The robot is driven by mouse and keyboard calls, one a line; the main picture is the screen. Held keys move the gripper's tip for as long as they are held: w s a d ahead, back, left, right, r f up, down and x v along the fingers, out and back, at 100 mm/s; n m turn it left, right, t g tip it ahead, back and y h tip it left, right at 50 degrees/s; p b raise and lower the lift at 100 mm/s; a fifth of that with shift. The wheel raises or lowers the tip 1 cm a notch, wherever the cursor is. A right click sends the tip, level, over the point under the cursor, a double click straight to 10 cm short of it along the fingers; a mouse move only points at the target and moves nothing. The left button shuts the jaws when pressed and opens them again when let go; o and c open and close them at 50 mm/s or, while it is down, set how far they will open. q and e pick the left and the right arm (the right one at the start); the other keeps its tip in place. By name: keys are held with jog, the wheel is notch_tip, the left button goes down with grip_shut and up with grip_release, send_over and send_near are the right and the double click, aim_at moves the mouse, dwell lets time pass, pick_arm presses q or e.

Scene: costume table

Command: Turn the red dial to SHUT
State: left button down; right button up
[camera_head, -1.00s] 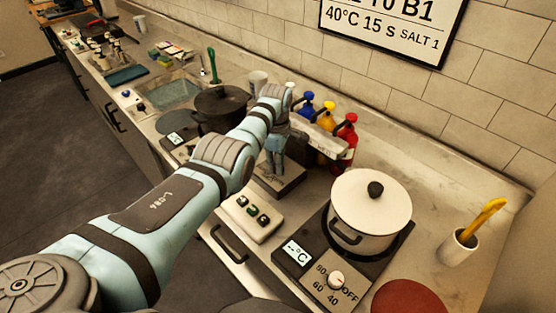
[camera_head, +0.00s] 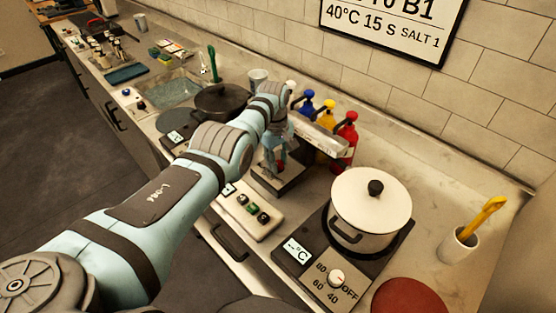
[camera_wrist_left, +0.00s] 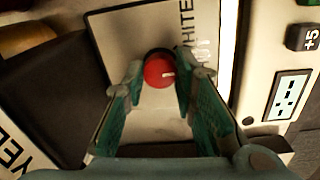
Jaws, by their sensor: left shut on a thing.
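My right gripper is in neither view.
Red, yellow and blue bottles (camera_head: 327,116) stand close behind my left gripper. A white lidded pot (camera_head: 371,204) stands on a hotplate to the right. A button box (camera_head: 249,212) lies in front. A dark pot (camera_head: 221,102) stands to the left.

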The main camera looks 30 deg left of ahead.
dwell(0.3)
pick_arm(q)
jog(key=c, duration=1.3)
grip_release()
jog(key=shift+r, duration=0.1)
jog(key=shift+r, duration=0.3)
notch_tip(320, 180, up, 11)
jog(key=shift+s+a, duration=0.25)
jog(key=shift+s, duration=0.1)
